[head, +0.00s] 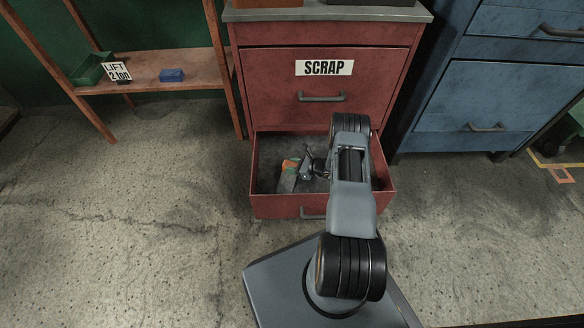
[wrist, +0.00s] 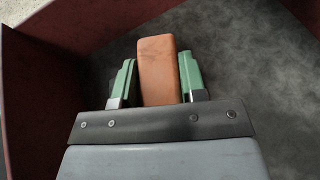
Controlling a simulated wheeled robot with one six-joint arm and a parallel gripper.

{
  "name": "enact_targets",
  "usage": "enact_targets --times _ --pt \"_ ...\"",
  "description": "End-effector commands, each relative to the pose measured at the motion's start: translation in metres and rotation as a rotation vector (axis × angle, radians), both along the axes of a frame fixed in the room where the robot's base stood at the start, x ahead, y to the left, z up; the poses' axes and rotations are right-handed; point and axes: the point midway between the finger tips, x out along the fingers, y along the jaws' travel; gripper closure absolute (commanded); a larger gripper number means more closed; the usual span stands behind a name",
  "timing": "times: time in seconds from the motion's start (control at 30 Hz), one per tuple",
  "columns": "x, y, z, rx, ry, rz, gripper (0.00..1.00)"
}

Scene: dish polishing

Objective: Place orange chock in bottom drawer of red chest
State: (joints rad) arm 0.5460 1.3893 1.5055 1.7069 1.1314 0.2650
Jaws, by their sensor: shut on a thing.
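The red chest (head: 262,72) stands in the middle of the head view with a SCRAP label. Its bottom drawer (head: 275,207) is pulled open, and its dark floor also shows in the wrist view (wrist: 245,65). My gripper (head: 290,165) is inside the drawer's outline, toward its left side. It is shut on the orange chock (wrist: 158,68), which sits between the two green fingers in the wrist view. The chock also shows as a small orange patch in the head view. I cannot tell whether the chock touches the drawer floor.
A blue cabinet (head: 480,90) stands close on the right. A wooden shelf (head: 150,72) with a blue block (head: 171,75) and a green bin (head: 92,68) stands at the left. The concrete floor left of the drawer is clear. The drawer walls (wrist: 45,90) surround my gripper.

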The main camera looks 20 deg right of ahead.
Motion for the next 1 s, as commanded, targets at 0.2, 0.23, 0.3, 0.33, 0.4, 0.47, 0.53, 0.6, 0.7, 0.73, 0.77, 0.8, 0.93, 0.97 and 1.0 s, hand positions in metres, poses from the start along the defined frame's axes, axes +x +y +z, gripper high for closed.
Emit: enact_targets --times 0.2,0.23,0.3,0.33,0.4,0.47,0.53,0.6,0.7,0.73,0.77,0.8,0.93,0.97,1.0 --pt "0.001 0.0 0.0 0.001 -0.002 0.0 1.0" --pt "0.001 0.0 -0.001 0.001 -0.002 0.0 1.0" --pt "0.0 0.0 -0.002 0.0 0.0 0.0 0.59" --pt "0.0 0.0 -0.002 0.0 0.0 0.0 0.56" --pt "0.0 0.0 -0.002 0.0 0.0 0.0 0.49" --pt "0.0 0.0 -0.002 0.0 0.0 0.0 0.44" --pt "0.0 0.0 -0.002 0.0 0.0 0.0 0.37" --pt "0.0 0.0 -0.002 0.0 0.0 0.0 0.36" --pt "0.0 0.0 -0.002 0.0 0.0 0.0 0.36" --pt "0.0 0.0 -0.002 0.0 0.0 0.0 0.36" --pt "0.0 0.0 -0.001 0.0 0.0 0.0 0.36" --pt "0.0 0.0 0.0 0.0 0.0 0.0 0.36" --pt "-0.005 -0.006 0.006 0.0 0.0 -0.001 0.36" --pt "-0.008 -0.009 0.008 0.0 0.0 -0.004 0.36" --pt "-0.012 -0.014 0.011 0.001 0.001 -0.005 0.36"
